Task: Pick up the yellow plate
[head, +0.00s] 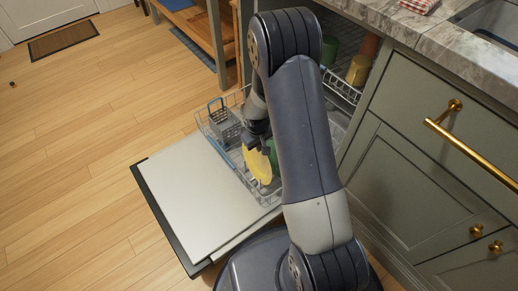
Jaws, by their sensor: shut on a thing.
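The yellow plate (257,165) shows edge-on and upright in the head view, at the lower rack (210,130) of an open dishwasher. My gripper (257,143) is shut on the plate's upper edge from above. Part of the plate and of the gripper is hidden behind my arm. I cannot tell whether the plate still touches the rack.
The dishwasher door (195,200) lies open and low to the left. A green item (272,155) stands just right of the plate. The upper rack holds a yellow cup (358,70). Cabinets (425,170) and a marble counter (430,40) bound the right.

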